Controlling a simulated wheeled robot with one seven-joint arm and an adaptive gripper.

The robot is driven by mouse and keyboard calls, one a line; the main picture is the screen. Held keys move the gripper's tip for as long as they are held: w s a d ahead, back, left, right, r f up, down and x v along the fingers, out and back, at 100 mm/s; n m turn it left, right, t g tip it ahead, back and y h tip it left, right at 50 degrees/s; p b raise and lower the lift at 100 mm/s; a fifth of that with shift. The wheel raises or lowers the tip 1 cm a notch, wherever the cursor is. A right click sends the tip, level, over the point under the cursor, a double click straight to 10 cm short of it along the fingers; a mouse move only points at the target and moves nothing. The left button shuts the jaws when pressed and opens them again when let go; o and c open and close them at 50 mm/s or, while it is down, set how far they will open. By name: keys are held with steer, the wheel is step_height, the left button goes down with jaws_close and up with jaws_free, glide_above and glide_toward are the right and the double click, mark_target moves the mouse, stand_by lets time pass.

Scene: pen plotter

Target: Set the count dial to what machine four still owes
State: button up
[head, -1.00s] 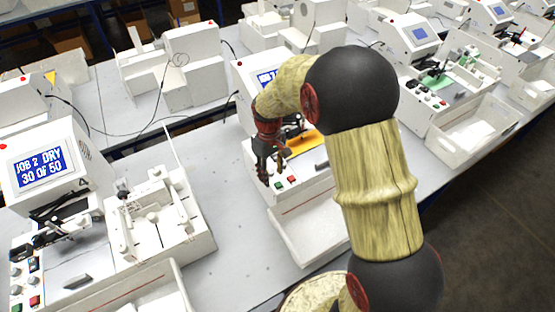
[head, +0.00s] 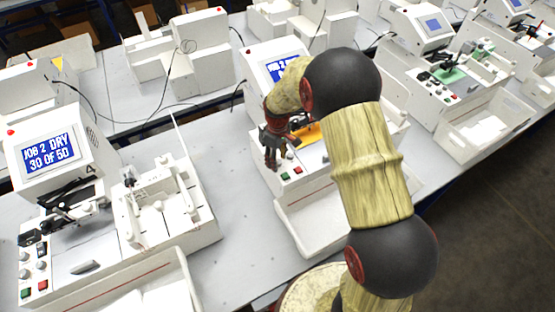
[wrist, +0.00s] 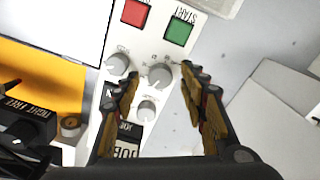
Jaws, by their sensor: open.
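My gripper (head: 272,162) is over the control panel of the middle machine (head: 258,60), whose blue screen is partly hidden by my arm. In the wrist view my open gripper (wrist: 160,72) has its fingers on either side of a grey knob (wrist: 161,76). Two more knobs (wrist: 118,64) (wrist: 147,108) are beside it. Which is the count dial I cannot tell; the labels are only partly legible. Contact is unclear.
A green START button (wrist: 178,31) and a red button (wrist: 136,12) are near the knobs. An orange plate (wrist: 45,80) lies at left in the wrist view. White trays (head: 310,215) stand before the machines. The bench between the two machines is clear.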

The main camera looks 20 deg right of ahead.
steer(key=shift+f, duration=0.25)
steer(key=shift+c, duration=0.6)
jaws_close()
